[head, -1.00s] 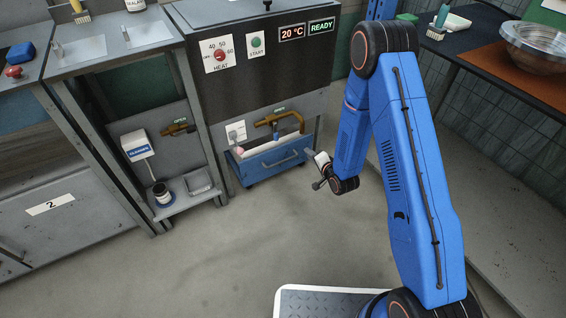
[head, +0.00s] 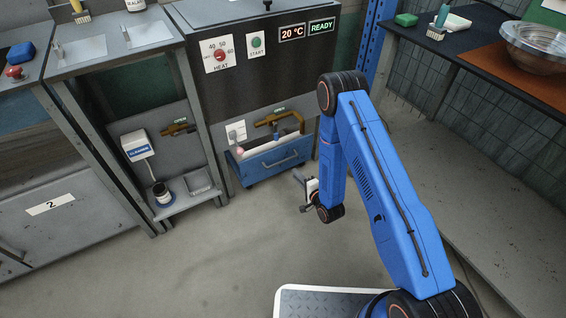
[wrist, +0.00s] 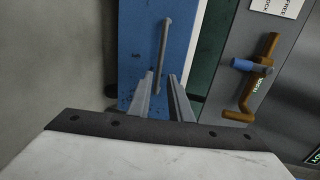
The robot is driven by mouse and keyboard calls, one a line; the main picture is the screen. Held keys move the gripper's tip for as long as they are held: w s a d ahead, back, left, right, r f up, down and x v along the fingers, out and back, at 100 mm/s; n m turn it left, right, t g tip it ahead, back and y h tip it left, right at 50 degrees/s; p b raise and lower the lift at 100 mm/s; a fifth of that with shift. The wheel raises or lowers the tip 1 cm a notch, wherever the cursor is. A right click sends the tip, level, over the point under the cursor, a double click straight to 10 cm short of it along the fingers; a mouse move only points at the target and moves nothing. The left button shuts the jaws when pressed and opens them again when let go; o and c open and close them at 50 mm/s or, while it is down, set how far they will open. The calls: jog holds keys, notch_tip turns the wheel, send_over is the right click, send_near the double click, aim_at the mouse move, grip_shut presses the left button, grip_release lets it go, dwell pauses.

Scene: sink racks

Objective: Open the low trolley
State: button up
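The low trolley (head: 262,171) is a blue box on the floor under the dark machine, with a grey bar handle (head: 280,161) across its front. Pale contents show at its top. In the wrist view the blue front (wrist: 140,50) and the handle (wrist: 165,45) appear turned on end. My gripper (head: 299,176) is in front of the trolley, near its right end. In the wrist view my gripper (wrist: 160,84) has two grey fingers spread apart. The handle's near end shows between or just beyond the fingertips; I cannot tell whether they touch it.
A brown pipe valve (head: 280,118) is above the trolley, also in the wrist view (wrist: 268,60). A low shelf (head: 183,203) with a jar and tray stands to the left. A dark bench (head: 470,45) stands right. The floor (head: 200,260) in front is clear.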

aim_at(283, 161)
jog(key=x, duration=1.3)
jog(key=shift+w+a, duration=0.2)
jog(key=shift+w, duration=0.15)
jog(key=shift+c, duration=0.6)
grip_shut()
